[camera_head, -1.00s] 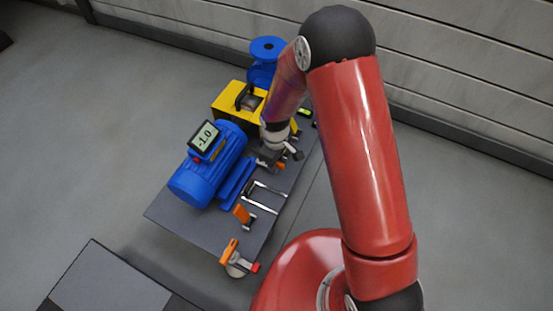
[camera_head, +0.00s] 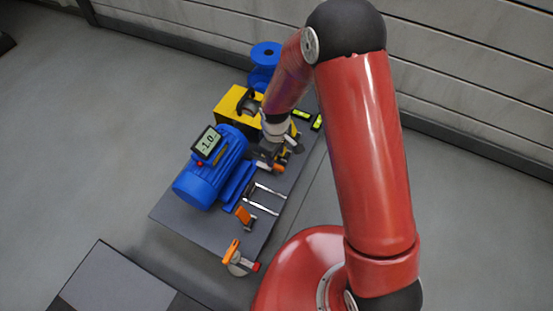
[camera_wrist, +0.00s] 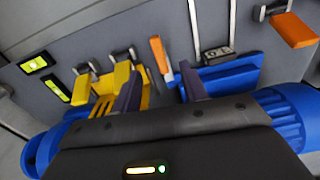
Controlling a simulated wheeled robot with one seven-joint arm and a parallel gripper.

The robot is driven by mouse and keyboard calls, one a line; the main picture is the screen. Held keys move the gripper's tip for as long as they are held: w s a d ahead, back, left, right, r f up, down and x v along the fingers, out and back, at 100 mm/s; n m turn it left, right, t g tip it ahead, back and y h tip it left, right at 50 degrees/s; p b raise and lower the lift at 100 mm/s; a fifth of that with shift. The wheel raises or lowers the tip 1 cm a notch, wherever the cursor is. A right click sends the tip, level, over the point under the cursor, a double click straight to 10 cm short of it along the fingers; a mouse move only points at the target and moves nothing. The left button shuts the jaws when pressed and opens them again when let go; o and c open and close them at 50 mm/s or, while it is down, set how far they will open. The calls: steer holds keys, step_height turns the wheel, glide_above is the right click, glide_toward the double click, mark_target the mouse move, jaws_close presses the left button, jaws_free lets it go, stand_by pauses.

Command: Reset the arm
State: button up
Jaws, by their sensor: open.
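My gripper (camera_head: 268,152) is over the right side of the grey skid plate (camera_head: 185,228), beside the yellow block (camera_head: 232,100) and the blue motor (camera_head: 212,170). In the wrist view my gripper (camera_wrist: 160,90) has its two dark fingers apart. An orange-handled piece (camera_wrist: 160,55) shows in line with the gap between them; I cannot tell how far below it is. My red arm reaches in from the right and hides part of the plate.
A blue flanged part (camera_head: 266,58) stands at the far end. A display (camera_head: 207,142) sits on the motor. A U-shaped metal piece (camera_head: 265,208), orange-handled clamps (camera_head: 244,215) and green level vials (camera_head: 301,114) lie along the right side. The floor at left is open.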

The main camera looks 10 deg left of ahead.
steer(key=shift+r, duration=0.75)
steer(key=d+r+m+t+p, duration=0.15)
steer(key=d+r, duration=0.25)
steer(key=r, duration=0.4)
steer(key=s+d+r+m+p, duration=0.1)
steer(key=d+r+m, duration=0.15)
steer(key=r, duration=0.55)
steer(key=d+r+m+t+p, duration=0.1)
steer(key=d+r+m+p, duration=0.1)
steer(key=d+r, duration=0.45)
steer(key=s+d+r+m+t+p, duration=0.1)
steer(key=s+d+r+m, duration=0.2)
steer(key=s+r, duration=0.5)
steer(key=s+d+r+m+t+p, duration=0.2)
steer(key=s+d+r+m, duration=0.2)
steer(key=s+r, duration=0.4)
step_height(320, 180, up, 2)
steer(key=shift+s+d+r, duration=0.15)
steer(key=shift+s+d, duration=0.1)
steer(key=shift+d, duration=0.65)
steer(key=shift+c, duration=0.3)
